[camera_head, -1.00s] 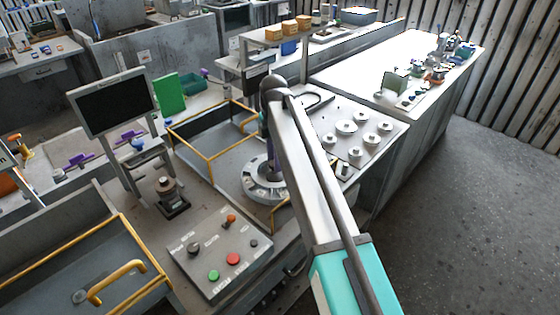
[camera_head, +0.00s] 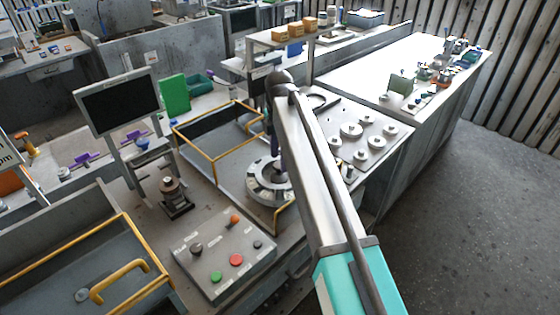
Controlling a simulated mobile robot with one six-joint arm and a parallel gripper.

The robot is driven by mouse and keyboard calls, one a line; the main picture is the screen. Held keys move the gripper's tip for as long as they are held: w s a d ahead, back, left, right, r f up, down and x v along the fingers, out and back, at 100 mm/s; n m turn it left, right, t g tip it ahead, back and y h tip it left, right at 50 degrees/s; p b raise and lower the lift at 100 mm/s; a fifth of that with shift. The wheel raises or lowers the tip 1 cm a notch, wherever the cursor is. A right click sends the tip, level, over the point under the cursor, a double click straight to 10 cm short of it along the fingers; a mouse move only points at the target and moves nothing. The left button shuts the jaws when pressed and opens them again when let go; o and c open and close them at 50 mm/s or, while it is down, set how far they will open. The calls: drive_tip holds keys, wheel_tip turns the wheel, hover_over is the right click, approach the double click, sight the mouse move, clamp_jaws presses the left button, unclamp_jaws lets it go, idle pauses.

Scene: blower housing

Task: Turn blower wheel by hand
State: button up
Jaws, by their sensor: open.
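The blower wheel appears to be the round grey slotted ring (camera_head: 262,192) on the bench in the middle of the view. Its right side is hidden behind my arm. My arm rises from the lower right, bends at the top, and comes down behind its own long link over the ring. Only a narrow dark and purple strip of my gripper (camera_head: 277,168) shows, close to the ring's middle. The gripper is open. Its fingertips are mostly hidden, and I cannot tell whether they touch the ring.
A control panel (camera_head: 224,258) with coloured buttons stands in front of the ring. A yellow-railed tray (camera_head: 212,152) lies behind it to the left, and a monitor (camera_head: 118,103) stands further left. A plate with several round discs (camera_head: 351,130) lies to the right. Open floor (camera_head: 450,215) is at the right.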

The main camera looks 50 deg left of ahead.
sight(279, 164)
wheel_tip(279, 164, up, 12)
drive_tip(key=b, duration=0.3)
idle(0.3)
drive_tip(key=shift+r, duration=0.1)
idle(0.4)
